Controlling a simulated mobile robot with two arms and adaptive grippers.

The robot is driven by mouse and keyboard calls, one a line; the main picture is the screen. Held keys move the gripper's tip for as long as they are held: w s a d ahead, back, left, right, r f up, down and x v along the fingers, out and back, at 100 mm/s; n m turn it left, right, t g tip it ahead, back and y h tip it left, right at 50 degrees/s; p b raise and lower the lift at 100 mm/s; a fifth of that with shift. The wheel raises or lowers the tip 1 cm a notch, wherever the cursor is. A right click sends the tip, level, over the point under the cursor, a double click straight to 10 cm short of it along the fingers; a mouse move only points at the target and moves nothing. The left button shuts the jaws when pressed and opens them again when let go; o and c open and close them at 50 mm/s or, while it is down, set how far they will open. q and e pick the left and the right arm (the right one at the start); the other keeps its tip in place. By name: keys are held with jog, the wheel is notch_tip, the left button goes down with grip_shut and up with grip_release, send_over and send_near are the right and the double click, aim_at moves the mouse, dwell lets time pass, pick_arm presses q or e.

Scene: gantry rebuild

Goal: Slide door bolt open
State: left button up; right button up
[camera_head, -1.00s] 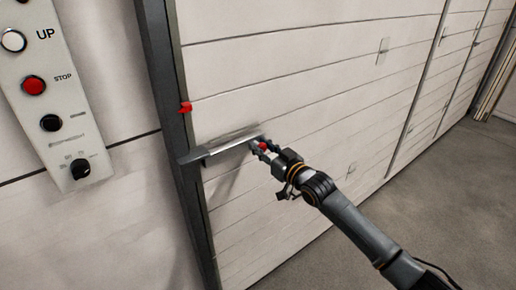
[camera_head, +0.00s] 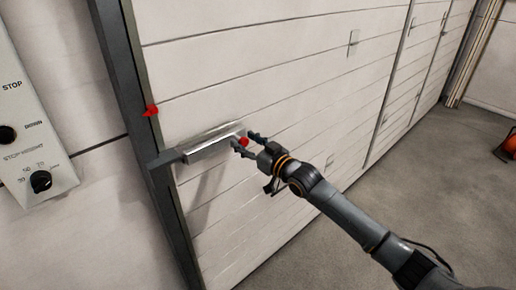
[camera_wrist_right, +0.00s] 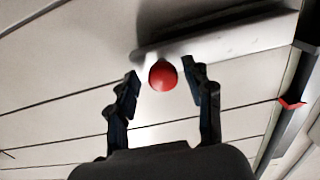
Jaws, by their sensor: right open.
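The grey metal door bolt (camera_head: 208,146) lies across the white panelled door, and its left end reaches over the dark door frame. A red knob (camera_head: 243,142) sits at the bolt's right end. My right gripper (camera_head: 246,139) is open at the knob, with one finger on each side of it in the head view. In the right wrist view the red knob (camera_wrist_right: 163,75) shows between the tips of the open fingers, with gaps on both sides. The bolt (camera_wrist_right: 215,38) runs above it there. My left gripper is not in view.
A control panel (camera_head: 28,130) with buttons and a dial is on the wall at the left. A red marker (camera_head: 151,110) sits on the dark door frame (camera_head: 128,90). An orange-red object (camera_head: 510,143) stands at the far right.

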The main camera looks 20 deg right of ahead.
jog(key=v, duration=1.1)
jog(key=shift+d, duration=0.2)
jog(key=shift+s, duration=0.1)
jog(key=s+d+f+m+g+h, duration=0.1)
jog(key=d+f+g+h, duration=0.15)
jog(key=f, duration=0.75)
jog(key=d+f+m+g+h, duration=0.15)
jog(key=d+f, duration=0.25)
jog(key=f, duration=0.7)
jog(key=s+f+g+h, duration=0.1)
jog(key=s+f, duration=0.3)
jog(key=f, duration=0.5)
jog(key=s+f+g+h, duration=0.1)
jog(key=s+f, duration=0.3)
jog(key=f, duration=0.4)
jog(key=s+f+g, duration=0.3)
jog(key=s+f, duration=0.6)
jog(key=f, duration=0.1)
jog(key=s+a+f+g, duration=0.2)
jog(key=s+f, duration=0.3)
jog(key=s, duration=0.6)
jog(key=s+a+f+g, duration=0.2)
jog(key=s+a+f, duration=0.2)
jog(key=s, duration=0.7)
jog(key=s+a+f+g, duration=0.3)
jog(key=s+f, duration=0.4)
jog(key=s, duration=0.4)
jog(key=shift+a+n, duration=0.45)
jog(key=shift+a, duration=0.05)
